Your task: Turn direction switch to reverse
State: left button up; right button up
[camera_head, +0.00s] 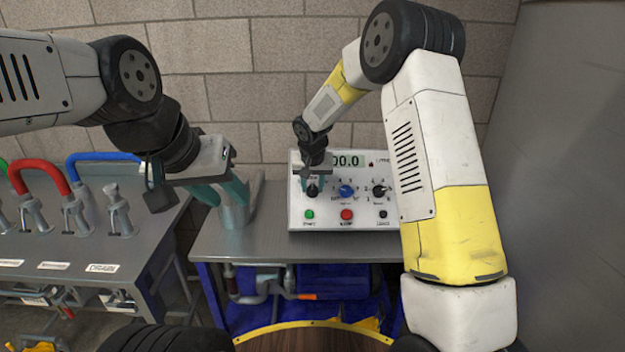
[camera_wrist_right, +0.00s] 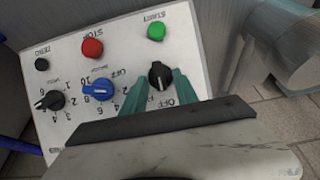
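The control panel (camera_head: 335,215) is a light box with a display reading about 00.0 and a row of three knobs. The left black knob (camera_wrist_right: 160,74) has lettering around it, including OFF; I take it for the direction switch. In the head view my right gripper (camera_head: 313,187) is at this knob and hides most of it. In the right wrist view its teal fingers (camera_wrist_right: 160,82) stand open on either side of the knob; I cannot tell whether they touch it. My left gripper (camera_head: 222,194) is open and empty, left of the panel near a metal cylinder.
A blue knob (camera_head: 347,191) and another black knob (camera_head: 379,191) sit to the right. Green (camera_head: 309,214), red (camera_head: 346,214) and black (camera_head: 383,214) buttons line the lower panel. A bench with taps and coloured hoses is at left.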

grip_shut()
jog(key=shift+s, duration=0.1)
jog(key=n+h, duration=0.1)
jog(key=n, duration=0.1)
jog(key=n+h, duration=0.1)
jog(key=n, duration=0.1)
jog(key=shift+s+a+f, duration=0.1)
jog(key=shift+a+f, duration=0.05)
jog(key=shift+a, duration=0.25)
jog(key=shift+s+f+n+t+h, duration=0.15)
jog(key=shift+n+h, duration=0.25)
jog(key=shift+n, duration=0.45)
jog(key=shift+w+f+n+t+h, duration=0.1)
jog(key=shift+n+t+h, duration=0.25)
jog(key=shift+n, duration=0.5)
jog(key=shift+s, duration=0.1)
